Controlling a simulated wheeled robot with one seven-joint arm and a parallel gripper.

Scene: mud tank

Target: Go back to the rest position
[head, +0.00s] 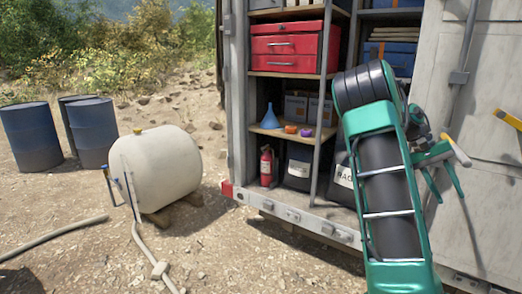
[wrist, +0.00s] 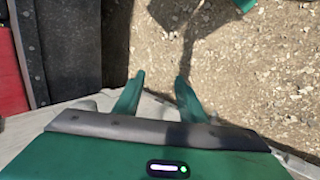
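My gripper (head: 450,202) hangs at the right in the head view, in front of the pale container door (head: 484,225). My green arm rises beside it and hides part of the shelves. In the wrist view my gripper (wrist: 161,77) shows two green fingers spread apart with nothing between them. Gravelly ground (wrist: 235,75) lies beyond the fingertips.
An open container has shelves with a red toolbox (head: 287,48), a blue funnel (head: 270,117) and a fire extinguisher (head: 266,166). A cream tank (head: 160,165), blue barrels (head: 32,137) and a hose (head: 150,262) are at left. Gravel between is clear.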

